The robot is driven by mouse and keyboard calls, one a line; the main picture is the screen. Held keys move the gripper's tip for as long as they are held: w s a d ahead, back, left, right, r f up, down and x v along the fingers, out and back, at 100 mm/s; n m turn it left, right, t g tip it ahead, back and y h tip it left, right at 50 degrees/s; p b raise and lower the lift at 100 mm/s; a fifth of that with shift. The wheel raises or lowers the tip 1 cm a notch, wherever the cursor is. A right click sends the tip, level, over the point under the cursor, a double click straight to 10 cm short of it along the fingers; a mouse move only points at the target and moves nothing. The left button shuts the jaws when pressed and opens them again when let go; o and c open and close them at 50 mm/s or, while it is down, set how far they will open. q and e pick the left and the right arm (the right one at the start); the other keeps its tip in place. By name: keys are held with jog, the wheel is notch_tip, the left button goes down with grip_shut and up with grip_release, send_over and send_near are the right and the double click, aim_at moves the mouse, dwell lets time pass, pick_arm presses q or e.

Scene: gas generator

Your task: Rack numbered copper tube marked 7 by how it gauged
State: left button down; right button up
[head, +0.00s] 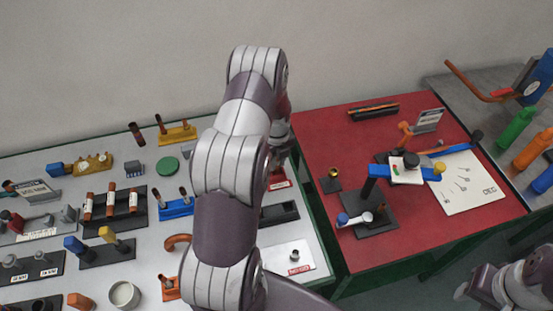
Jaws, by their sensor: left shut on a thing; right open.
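My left arm fills the middle of the head view and bends down behind itself. Part of its hand (281,132) shows above the far right of the grey table; its fingers and what they hold are hidden. Banded copper tubes (110,200) stand in a black rack (125,227); their numbers are too small to read. Other tubes stand in a yellow block (177,137) and a blue block (174,210). A white tray labelled NO-GO (310,257) lies at the right edge. My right arm enters at bottom right; its fingers are not visible.
A red table (320,130) at right holds a blue-armed fixture (380,171) and a white board (480,195). A dark tray (280,214) sits beside my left arm.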

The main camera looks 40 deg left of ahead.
pick_arm(q)
jog(key=shift+f+b, duration=0.35)
jog(key=shift+f, duration=0.25)
jog(key=c, duration=0.9)
grip_release()
